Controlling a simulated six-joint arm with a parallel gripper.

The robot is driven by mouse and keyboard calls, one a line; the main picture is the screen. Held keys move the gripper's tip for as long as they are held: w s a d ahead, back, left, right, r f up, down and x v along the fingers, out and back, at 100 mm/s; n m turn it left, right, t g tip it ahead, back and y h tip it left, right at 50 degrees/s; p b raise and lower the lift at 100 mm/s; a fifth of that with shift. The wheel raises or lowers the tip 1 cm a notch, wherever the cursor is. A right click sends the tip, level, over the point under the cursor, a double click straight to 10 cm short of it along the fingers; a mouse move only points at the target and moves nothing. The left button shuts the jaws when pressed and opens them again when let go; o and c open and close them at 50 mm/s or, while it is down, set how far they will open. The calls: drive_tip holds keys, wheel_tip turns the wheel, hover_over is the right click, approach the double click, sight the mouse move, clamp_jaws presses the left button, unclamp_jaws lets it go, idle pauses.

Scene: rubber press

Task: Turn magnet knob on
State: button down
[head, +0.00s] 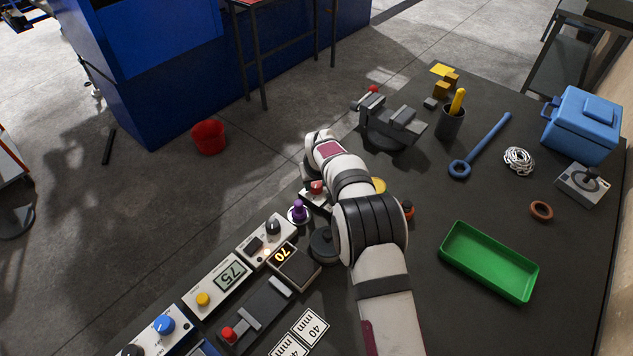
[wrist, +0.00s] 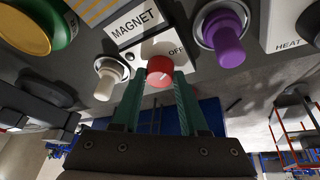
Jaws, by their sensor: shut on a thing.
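The magnet knob (wrist: 160,71) is a red round knob with a pale pointer line, on a white panel (wrist: 160,45) labelled MAGNET and OFF in the wrist view. My gripper (wrist: 158,80) is shut on the knob, with one green finger on each side of it. The pointer line slants toward the OFF label side. In the head view the red knob (head: 317,187) shows beside my arm, and my gripper is hidden behind my wrist. A small dark dot, which looks unlit, sits on the panel near the MAGNET label.
A purple knob (wrist: 224,40) and a pale toggle (wrist: 105,80) stand close on either side. The purple knob also shows in the head view (head: 298,210). Panels with a 75 display (head: 231,276) run front left. A vise (head: 393,122) and green tray (head: 488,262) are on the bench.

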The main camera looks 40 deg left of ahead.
drive_tip(key=m+t+h, duration=0.1)
drive_tip(key=m, duration=0.2)
drive_tip(key=shift+a+m, duration=0.1)
drive_tip(key=shift+m, duration=0.3)
drive_tip(key=m+h, duration=0.1)
drive_tip(key=m, duration=0.1)
drive_tip(key=m+h, duration=0.1)
drive_tip(key=m, duration=0.1)
drive_tip(key=shift+a+m+t, duration=0.15)
drive_tip(key=shift+m+t, duration=0.15)
idle(0.4)
drive_tip(key=shift+c, duration=2.2)
unclamp_jaws()
drive_tip(key=shift+s, duration=0.1)
drive_tip(key=shift+r, duration=0.1)
drive_tip(key=v, duration=1.5)
drive_tip(key=shift+r, duration=0.3)
